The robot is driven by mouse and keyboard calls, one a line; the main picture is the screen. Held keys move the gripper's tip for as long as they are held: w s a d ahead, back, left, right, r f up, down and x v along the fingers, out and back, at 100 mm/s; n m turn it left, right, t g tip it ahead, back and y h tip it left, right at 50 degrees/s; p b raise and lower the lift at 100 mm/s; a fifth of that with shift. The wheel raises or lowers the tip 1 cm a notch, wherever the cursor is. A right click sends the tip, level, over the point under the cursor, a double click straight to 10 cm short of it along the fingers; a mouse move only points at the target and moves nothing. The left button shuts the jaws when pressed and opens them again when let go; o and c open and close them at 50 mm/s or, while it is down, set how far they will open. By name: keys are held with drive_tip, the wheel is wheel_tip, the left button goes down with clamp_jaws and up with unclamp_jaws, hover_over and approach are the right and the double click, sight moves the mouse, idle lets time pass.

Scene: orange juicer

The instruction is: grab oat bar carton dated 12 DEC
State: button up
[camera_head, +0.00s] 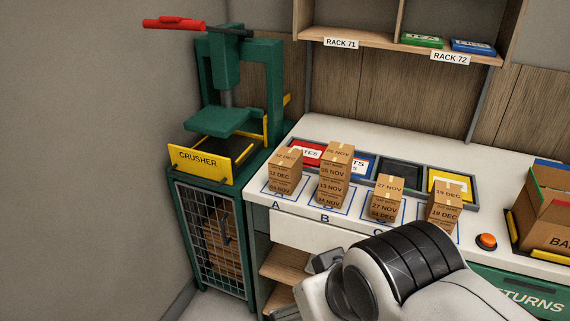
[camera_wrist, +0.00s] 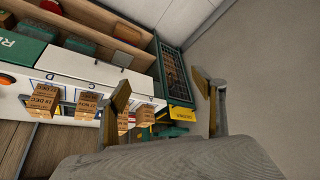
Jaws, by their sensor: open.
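Brown oat bar cartons stand in short stacks on the white counter, in blue outlined spots. The stack at A (camera_head: 284,172) shows what reads as 12 DEC on its upper carton; its lower date is too small to read surely. The taller stack at B (camera_head: 336,172) shows 05 NOV near the top; a lower label is unclear. The stack at C (camera_head: 387,199) shows 27 NOV above 04 DEC. The rightmost stack (camera_head: 443,206) shows 19 DEC. My gripper (camera_wrist: 160,90) is open and empty, apart from the cartons, in front of the counter.
A green crusher (camera_head: 224,125) with a yellow front plate stands left of the counter. Coloured trays (camera_head: 401,175) lie behind the stacks. An orange button (camera_head: 487,241) and an open box (camera_head: 545,205) are at the right. Racks (camera_head: 400,42) hang above.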

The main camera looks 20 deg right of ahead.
drive_tip(key=shift+w, duration=0.1)
drive_tip(key=w+a+r+m+t+y, duration=0.1)
drive_tip(key=w+a+r+t, duration=0.15)
drive_tip(key=w, duration=1.05)
drive_tip(key=w+a+r+t, duration=0.1)
drive_tip(key=w+r+t, duration=0.2)
drive_tip(key=w, duration=1.1)
drive_tip(key=m+t+h, duration=0.3)
drive_tip(key=m+h, duration=0.3)
drive_tip(key=h, duration=0.3)
hover_over(279, 168)
drive_tip(key=s+a, duration=0.2)
drive_tip(key=a, duration=0.4)
wheel_tip(279, 168, down, 10)
drive_tip(key=r, duration=0.1)
drive_tip(key=shift+w+d+f+m+g+h, duration=0.1)
drive_tip(key=shift+d+f+m+g+h, duration=0.2)
drive_tip(key=shift+d+f+h, duration=0.8)
drive_tip(key=shift+s+d+f+m+g+h, duration=0.1)
drive_tip(key=shift+d+f+m+g+h, duration=0.3)
drive_tip(key=shift+f, duration=1.15)
drive_tip(key=shift+w+d+f+m+g+h, duration=0.1)
drive_tip(key=shift+d+f+m+h, duration=0.4)
drive_tip(key=shift+f+h, duration=0.7)
drive_tip(key=shift+d+f, duration=0.15)
drive_tip(key=shift+x, duration=1.3)
